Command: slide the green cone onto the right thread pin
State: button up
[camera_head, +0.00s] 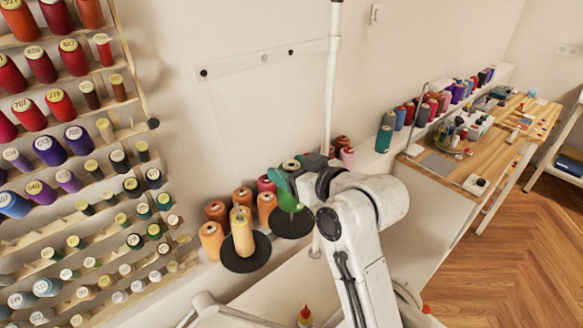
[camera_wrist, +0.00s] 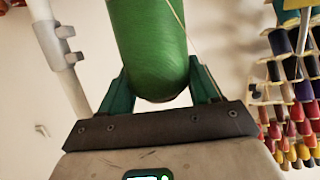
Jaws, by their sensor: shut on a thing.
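My gripper (camera_head: 283,185) is shut on the green cone (camera_head: 289,201), which shows just above the right black disc (camera_head: 291,227) in the head view. The right thread pin is hidden behind the cone and gripper, and I cannot tell whether the cone is around it. In the wrist view the green cone (camera_wrist: 152,45) sits between the dark green fingers of my gripper (camera_wrist: 160,88). A yellow cone (camera_head: 242,234) stands on the left black disc (camera_head: 245,262).
Orange and red spools (camera_head: 211,238) stand close behind the discs by the wall. A white upright pole (camera_head: 332,80) rises beside my gripper. A large spool rack (camera_head: 70,170) fills the left. A wooden worktable (camera_head: 435,175) stands at the right.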

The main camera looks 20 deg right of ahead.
jog(key=shift+f+b, duration=1.35)
jog(key=shift+f, duration=0.95)
jog(key=shift+f, duration=0.15)
jog(key=o, duration=1.3)
